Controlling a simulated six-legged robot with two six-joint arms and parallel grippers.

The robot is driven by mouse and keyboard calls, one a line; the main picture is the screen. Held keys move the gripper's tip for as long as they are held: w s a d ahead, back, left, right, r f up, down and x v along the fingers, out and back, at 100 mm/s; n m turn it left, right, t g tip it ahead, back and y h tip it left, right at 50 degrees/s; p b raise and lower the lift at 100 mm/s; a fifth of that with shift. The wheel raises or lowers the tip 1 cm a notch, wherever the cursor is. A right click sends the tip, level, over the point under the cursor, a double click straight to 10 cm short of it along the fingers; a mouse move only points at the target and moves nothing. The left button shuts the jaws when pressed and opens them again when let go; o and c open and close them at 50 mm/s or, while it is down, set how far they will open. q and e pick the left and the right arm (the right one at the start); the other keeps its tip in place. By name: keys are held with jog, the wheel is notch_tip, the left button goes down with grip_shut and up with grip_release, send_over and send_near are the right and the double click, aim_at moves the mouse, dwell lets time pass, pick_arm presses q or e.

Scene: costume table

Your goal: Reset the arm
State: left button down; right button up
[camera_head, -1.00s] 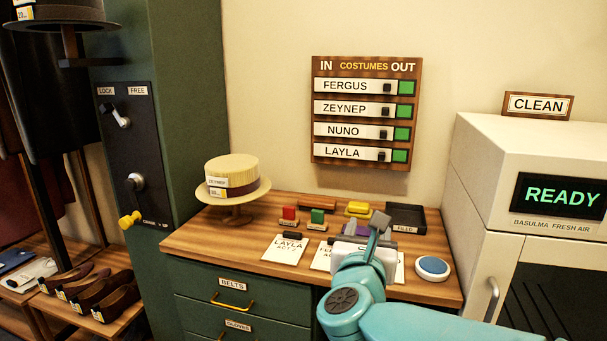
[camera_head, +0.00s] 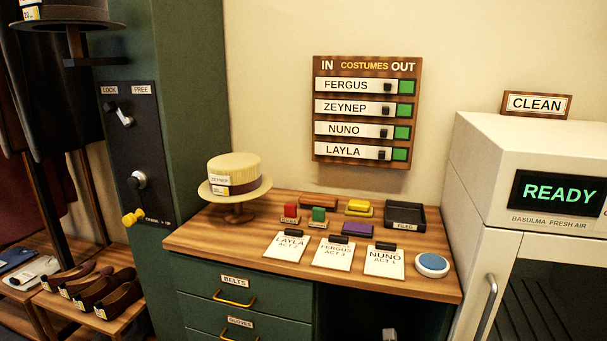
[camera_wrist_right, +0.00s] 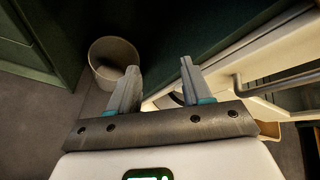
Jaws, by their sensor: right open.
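My right gripper (camera_wrist_right: 159,68) shows in the right wrist view with its two grey fingers apart and nothing between them. It is low down, over the floor beside the dark green desk front. In the head view the right arm no longer covers the desk; a small pale piece at the bottom edge may be part of it, but I cannot tell. My left gripper is not in view.
The wooden desk (camera_head: 222,240) carries a straw hat (camera_head: 235,175), stamps, cards, a black tray (camera_head: 405,217) and a blue round button (camera_head: 432,265). A white cabinet (camera_head: 470,200) stands at the right. A round bin (camera_wrist_right: 112,58) and a metal handle (camera_wrist_right: 285,82) are near the gripper.

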jog(key=s+a+f+n+g+y, duration=0.1)
jog(key=s+f+n+g+y, duration=0.2)
jog(key=s+f+n, duration=0.75)
jog(key=s+a+f+n+g+y, duration=0.25)
jog(key=s+f+n, duration=0.2)
jog(key=s, duration=0.25)
jog(key=s+a+f+n+g+y, duration=0.1)
jog(key=s+a+f+n+g, duration=0.25)
jog(key=s+f, duration=0.3)
jog(key=s+a+n+g+y, duration=0.2)
jog(key=s+a+n, duration=0.2)
jog(key=s+n, duration=0.5)
notch_tip(320, 180, up, 14)
jog(key=w+n+p, duration=0.1)
jog(key=n+p, duration=0.1)
jog(key=p, duration=1.1)
jog(key=shift+w+n, duration=0.35)
jog(key=shift+w, duration=0.05)
jog(key=shift+d, duration=0.1)
